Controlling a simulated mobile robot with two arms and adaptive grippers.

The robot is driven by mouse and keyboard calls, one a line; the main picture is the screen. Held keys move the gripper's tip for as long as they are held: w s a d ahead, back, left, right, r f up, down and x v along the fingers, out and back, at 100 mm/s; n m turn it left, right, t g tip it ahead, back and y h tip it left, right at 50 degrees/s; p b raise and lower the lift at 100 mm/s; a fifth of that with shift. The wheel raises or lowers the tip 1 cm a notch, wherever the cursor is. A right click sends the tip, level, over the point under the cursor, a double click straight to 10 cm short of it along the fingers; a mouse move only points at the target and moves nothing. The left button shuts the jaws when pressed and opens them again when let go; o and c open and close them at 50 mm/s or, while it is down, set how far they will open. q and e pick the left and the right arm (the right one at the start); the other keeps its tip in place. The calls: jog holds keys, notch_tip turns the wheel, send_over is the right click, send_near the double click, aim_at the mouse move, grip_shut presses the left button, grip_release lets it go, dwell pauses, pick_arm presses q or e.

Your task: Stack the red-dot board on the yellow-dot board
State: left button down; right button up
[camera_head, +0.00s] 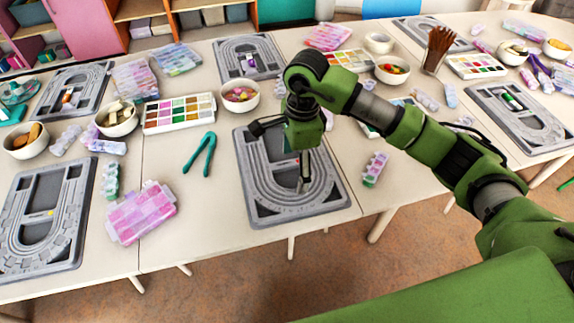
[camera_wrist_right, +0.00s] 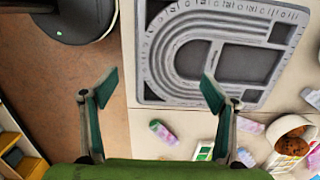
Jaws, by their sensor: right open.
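A grey bead board (camera_head: 258,215) with U-shaped grooves lies on the middle of the table, partly hidden by my right arm. Another grey board (camera_head: 75,235) at the left edge has a small yellow mark on it. Further grey boards lie at the back left (camera_head: 88,82), back middle (camera_head: 222,62) and right (camera_head: 545,135). My right gripper (camera_head: 303,172) is above the middle board, pointing down. In the wrist view the right gripper (camera_wrist_right: 155,90) is open and empty, with a grey board (camera_wrist_right: 160,85) beyond its fingers. My left gripper is not in view.
Green pliers (camera_head: 199,153), a pink bead box (camera_head: 141,212) and a paint tray (camera_head: 179,113) lie left of the middle board. A bowl of beads (camera_head: 239,95) stands behind it. A bead tube (camera_head: 375,168) lies to its right. The table's front edge is close.

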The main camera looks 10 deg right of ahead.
jog(key=d+f, duration=0.1)
jog(key=d, duration=0.1)
jog(key=p, duration=0.2)
send_over(299, 199)
jog(key=shift+h, duration=0.3)
jog(key=f, duration=0.7)
jog(key=shift+w+d, duration=0.15)
jog(key=shift+w, duration=0.15)
jog(key=shift+s+f, duration=0.1)
jog(key=shift+f, duration=0.4)
jog(key=f, duration=0.1)
jog(key=f+p, duration=0.1)
jog(key=f, duration=0.1)
jog(key=shift+s+f, duration=0.3)
jog(key=shift+f, duration=0.45)
jog(key=shift+w, duration=0.1)
jog(key=c, duration=1.3)
